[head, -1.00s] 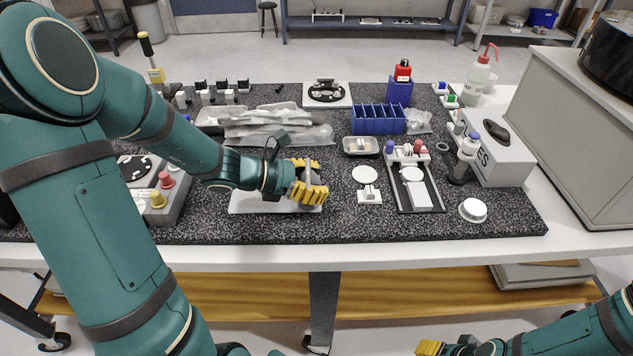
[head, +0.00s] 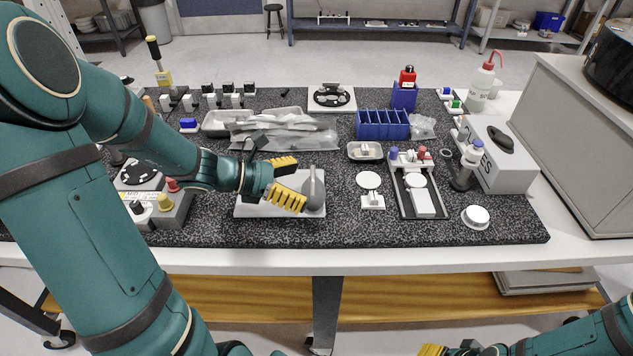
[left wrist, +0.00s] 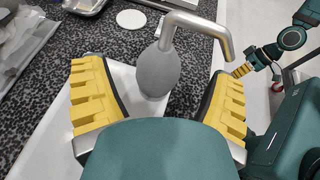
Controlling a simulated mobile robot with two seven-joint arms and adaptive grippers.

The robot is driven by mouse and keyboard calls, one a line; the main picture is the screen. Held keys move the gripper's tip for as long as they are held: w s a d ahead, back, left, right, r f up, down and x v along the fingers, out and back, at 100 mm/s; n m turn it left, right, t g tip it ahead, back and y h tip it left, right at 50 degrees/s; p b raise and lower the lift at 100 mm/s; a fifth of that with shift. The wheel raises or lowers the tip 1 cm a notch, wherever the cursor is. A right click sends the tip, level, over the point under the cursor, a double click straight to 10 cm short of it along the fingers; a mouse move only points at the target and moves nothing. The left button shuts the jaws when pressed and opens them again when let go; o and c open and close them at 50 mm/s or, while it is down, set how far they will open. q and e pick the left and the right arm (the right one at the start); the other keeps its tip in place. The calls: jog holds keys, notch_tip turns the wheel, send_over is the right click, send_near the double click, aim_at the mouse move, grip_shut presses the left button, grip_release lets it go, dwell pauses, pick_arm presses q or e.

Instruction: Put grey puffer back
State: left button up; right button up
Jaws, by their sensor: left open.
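The grey puffer (head: 314,192) is a grey bulb standing upright at the right end of a white plate (head: 268,209) on the speckled mat. It also shows in the left wrist view (left wrist: 158,72), with a bent metal tube (left wrist: 196,24) at its top. My left gripper (head: 300,184) is open, its yellow fingers just left of the puffer. In the left wrist view the fingers lie apart on either side of the bulb, with gaps. My right gripper (head: 434,350) is mostly cut off at the bottom edge, away from the table.
Right of the puffer are a white disc (head: 368,180), a black tray (head: 420,195) and a metal dish (head: 364,151). Bagged items (head: 285,132) lie behind the gripper. A grey control box (head: 165,210) is at the left. The mat's front strip is clear.

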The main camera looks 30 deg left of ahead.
pick_arm(q)
jog(key=p+v, duration=0.1)
jog(key=v, duration=0.5)
jog(key=shift+s+a+r, duration=0.15)
jog(key=shift+s+a, duration=0.1)
dwell(0.3)
